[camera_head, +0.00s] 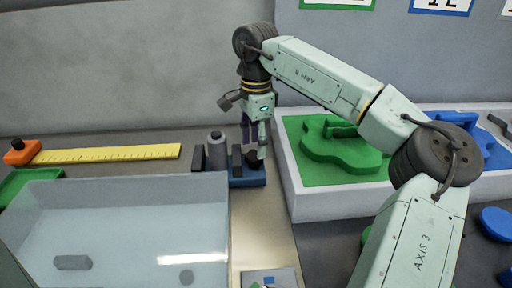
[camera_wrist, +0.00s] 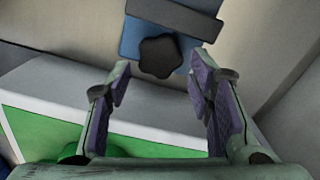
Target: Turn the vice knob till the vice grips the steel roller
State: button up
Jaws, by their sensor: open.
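The vice has a blue base (camera_head: 247,180) and two dark jaws (camera_head: 237,161). The grey steel roller (camera_head: 217,152) stands upright between the jaws; I cannot tell whether both touch it. The dark, lobed vice knob (camera_wrist: 160,56) is at the right end of the vice, partly hidden by my fingers in the head view. My gripper (camera_head: 254,148) points down at the knob. In the wrist view my gripper (camera_wrist: 161,75) is open, its purple-padded fingers apart, with the knob just ahead of the gap between the fingertips. The roller is out of the wrist view.
A clear-walled bin (camera_head: 120,182) stands in front and left of the vice. A white tray (camera_head: 340,205) with green and blue shaped pieces stands close on the right. A yellow ruler (camera_head: 110,154) lies behind the bin. A bare strip (camera_head: 262,235) runs in front of the vice.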

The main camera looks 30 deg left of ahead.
aim_at(255, 157)
jog(key=shift+f, duration=1.35)
jog(key=shift+c, duration=0.4)
jog(key=c, duration=0.8)
